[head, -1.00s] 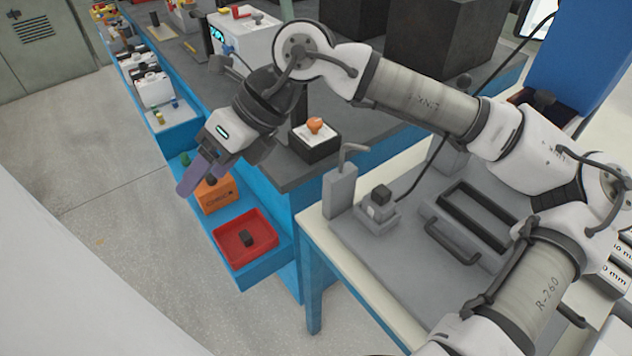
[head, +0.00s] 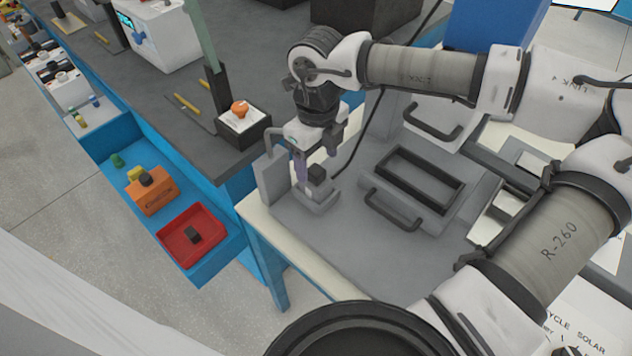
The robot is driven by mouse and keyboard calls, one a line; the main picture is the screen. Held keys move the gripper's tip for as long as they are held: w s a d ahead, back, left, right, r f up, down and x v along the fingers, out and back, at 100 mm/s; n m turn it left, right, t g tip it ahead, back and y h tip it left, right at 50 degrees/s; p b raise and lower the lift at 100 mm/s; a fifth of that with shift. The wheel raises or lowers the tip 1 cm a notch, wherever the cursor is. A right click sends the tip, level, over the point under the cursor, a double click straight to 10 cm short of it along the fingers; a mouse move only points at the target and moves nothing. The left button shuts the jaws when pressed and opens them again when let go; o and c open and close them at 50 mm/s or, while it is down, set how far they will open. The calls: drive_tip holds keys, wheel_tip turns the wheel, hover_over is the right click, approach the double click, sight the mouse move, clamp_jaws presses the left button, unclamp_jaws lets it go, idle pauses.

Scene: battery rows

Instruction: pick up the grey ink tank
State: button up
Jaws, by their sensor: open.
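A small grey block with a black cap (head: 325,197) stands on the grey work surface and looks like the grey ink tank, though I see no label. My gripper (head: 302,186) points down right at its left side and covers part of it. The purple fingers are open; I cannot tell whether they touch the block or stand around part of it. No object shows held between them.
A grey upright holder (head: 271,178) stands just left of my gripper. A grey fixture with dark handles (head: 420,183) lies to the right. A black cable passes close behind. The blue shelf holds a red tray (head: 215,245) and an orange box (head: 153,198).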

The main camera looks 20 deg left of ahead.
sight(315, 169)
drive_tip(key=f, duration=0.1)
drive_tip(key=f+p, duration=0.1)
drive_tip(key=f, duration=0.1)
drive_tip(key=f+p, duration=0.1)
drive_tip(key=shift+s+f, duration=0.35)
drive_tip(key=shift+s, duration=0.05)
drive_tip(key=shift+f, duration=0.5)
drive_tip(key=c, duration=1.2)
drive_tip(key=shift+o, duration=0.2)
drive_tip(key=shift+r, duration=0.1)
